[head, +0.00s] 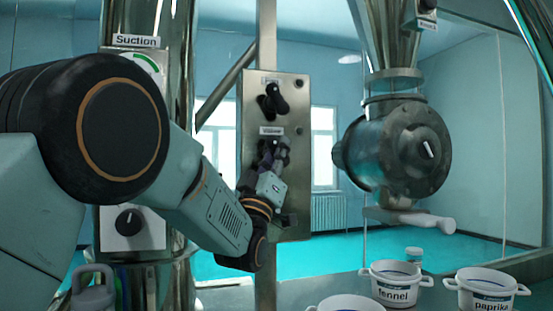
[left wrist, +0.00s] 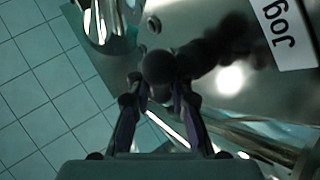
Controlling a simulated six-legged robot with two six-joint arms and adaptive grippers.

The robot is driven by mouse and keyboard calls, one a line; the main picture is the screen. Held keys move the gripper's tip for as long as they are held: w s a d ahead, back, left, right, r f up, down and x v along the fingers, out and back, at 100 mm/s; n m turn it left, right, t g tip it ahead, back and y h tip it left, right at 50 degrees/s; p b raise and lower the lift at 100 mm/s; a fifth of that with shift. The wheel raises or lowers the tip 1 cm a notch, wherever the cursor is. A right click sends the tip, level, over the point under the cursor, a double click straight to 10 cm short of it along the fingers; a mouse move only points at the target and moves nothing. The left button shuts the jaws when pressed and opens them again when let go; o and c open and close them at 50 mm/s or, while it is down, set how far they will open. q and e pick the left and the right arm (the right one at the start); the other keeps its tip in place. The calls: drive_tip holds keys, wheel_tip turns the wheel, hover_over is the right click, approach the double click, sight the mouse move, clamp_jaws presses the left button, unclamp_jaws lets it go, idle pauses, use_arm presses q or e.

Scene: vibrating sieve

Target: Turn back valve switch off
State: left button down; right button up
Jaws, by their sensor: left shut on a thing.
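A steel switch panel (head: 290,190) stands upright in the middle of the head view. Its upper black switch (head: 273,100) is free. A lower label (head: 270,130) is too small to read surely. My left gripper (head: 273,153) is at the lower switch just under that label and mostly hides it. In the left wrist view the fingers of my left gripper (left wrist: 160,88) are closed around a dark round switch knob (left wrist: 158,64) in front of the panel. The switch's exact angle is hard to tell. My right gripper is not in view.
A label reading "Jog" (left wrist: 284,32) shows in the left wrist view. A round valve housing (head: 395,150) with a pale handle (head: 430,221) below it is on the right. Fennel (head: 395,294) and paprika (head: 485,300) buckets stand at lower right. A "Suction" panel (head: 135,235) is left, behind my arm.

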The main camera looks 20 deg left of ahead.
use_arm(q)
drive_tip(key=shift+f+y, duration=0.3)
drive_tip(key=shift+f, duration=0.05)
drive_tip(key=c, duration=1.2)
unclamp_jaws()
drive_tip(key=shift+r, duration=0.25)
drive_tip(key=shift+s, duration=0.1)
drive_tip(key=v, duration=1.2)
